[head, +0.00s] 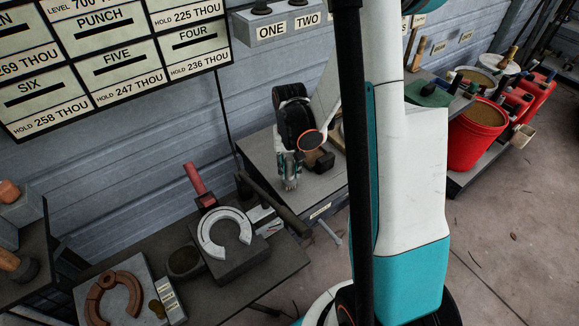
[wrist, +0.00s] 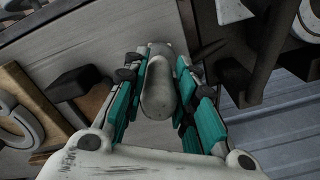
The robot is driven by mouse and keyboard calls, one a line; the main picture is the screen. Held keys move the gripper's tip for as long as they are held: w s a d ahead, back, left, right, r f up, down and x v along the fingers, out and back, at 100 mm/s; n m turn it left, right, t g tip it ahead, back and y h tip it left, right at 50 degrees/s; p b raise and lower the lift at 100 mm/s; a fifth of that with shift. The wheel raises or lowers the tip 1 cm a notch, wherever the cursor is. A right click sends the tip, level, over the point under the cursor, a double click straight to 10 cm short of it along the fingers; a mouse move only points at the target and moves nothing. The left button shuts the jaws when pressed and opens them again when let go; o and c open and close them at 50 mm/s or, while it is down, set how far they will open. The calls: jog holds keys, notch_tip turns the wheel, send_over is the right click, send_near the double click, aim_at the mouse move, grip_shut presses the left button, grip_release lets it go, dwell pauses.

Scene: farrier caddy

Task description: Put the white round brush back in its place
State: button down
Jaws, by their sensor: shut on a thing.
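My gripper (head: 289,178) points down over a grey work surface (head: 262,158) beside the wall. In the wrist view its teal fingers (wrist: 160,95) are shut on a pale, rounded, elongated thing, which looks like the white round brush (wrist: 158,90). The brush lies between the fingers, its smooth rounded end towards the camera. I cannot make out a marked place for the brush.
A dark hammer head (wrist: 78,82) lies left of the fingers in the wrist view. A dark rack (wrist: 245,75) stands to the right. In the head view a lower bench holds an anvil-like block with a pale horseshoe (head: 224,233). A red bucket (head: 475,135) stands far right.

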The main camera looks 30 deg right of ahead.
jog(key=shift+f+b, duration=0.5)
jog(key=shift+f, duration=0.05)
dwell(0.4)
jog(key=c, duration=1.2)
grip_release()
jog(key=shift+r, duration=0.15)
notch_tip(320, 180, up, 12)
jog(key=shift+f, duration=0.1)
